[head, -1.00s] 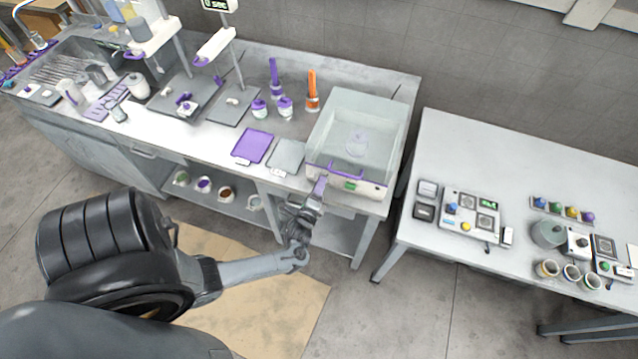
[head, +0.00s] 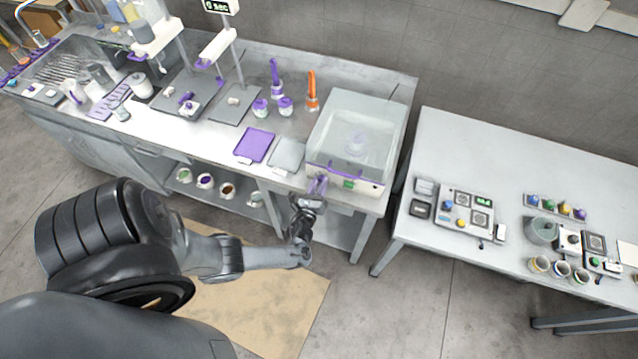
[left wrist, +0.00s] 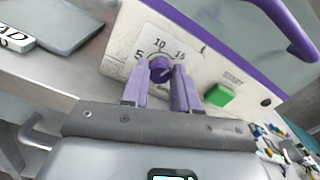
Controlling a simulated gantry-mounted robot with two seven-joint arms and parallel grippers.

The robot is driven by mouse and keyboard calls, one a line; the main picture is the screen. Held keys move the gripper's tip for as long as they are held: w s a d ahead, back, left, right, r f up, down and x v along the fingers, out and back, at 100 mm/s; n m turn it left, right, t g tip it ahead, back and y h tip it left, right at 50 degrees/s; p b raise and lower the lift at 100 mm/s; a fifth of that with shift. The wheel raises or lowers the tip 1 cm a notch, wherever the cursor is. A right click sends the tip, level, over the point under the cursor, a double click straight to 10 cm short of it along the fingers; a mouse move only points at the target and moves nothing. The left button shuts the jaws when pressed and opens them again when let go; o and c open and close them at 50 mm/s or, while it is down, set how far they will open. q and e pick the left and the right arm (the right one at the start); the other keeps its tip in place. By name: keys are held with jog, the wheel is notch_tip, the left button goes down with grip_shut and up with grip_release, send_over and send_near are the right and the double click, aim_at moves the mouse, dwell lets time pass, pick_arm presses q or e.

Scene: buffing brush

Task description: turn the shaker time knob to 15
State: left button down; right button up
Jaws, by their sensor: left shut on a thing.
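The shaker (head: 345,178) is a pale box with a clear lid and a purple handle at the right end of the steel bench. In the left wrist view its front panel carries a purple time knob (left wrist: 160,68) on a white dial plate (left wrist: 172,45) marked 5, 10 and 15. My left gripper (left wrist: 161,77) has its purple fingers on both sides of the knob and is shut on it. I cannot tell exactly where the knob points. In the head view the left gripper (head: 316,184) is at the shaker's front, covering the knob. My right gripper is not in view.
A green START button (left wrist: 219,95) sits right of the dial. A purple pad (head: 257,145) and a grey pad (head: 287,153) lie left of the shaker. A second table (head: 520,200) with devices and cups stands to the right, across a gap.

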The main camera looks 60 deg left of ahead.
pick_arm(q)
jog(key=shift+m, duration=1.1)
jog(key=c, duration=0.9)
grip_release()
jog(key=shift+o, duration=0.2)
jog(key=shift+s+d+p, duration=0.35)
jog(key=shift+s, duration=0.05)
jog(key=v, duration=0.9)
jog(key=shift+s+d+p, duration=0.3)
jog(key=shift+p, duration=0.1)
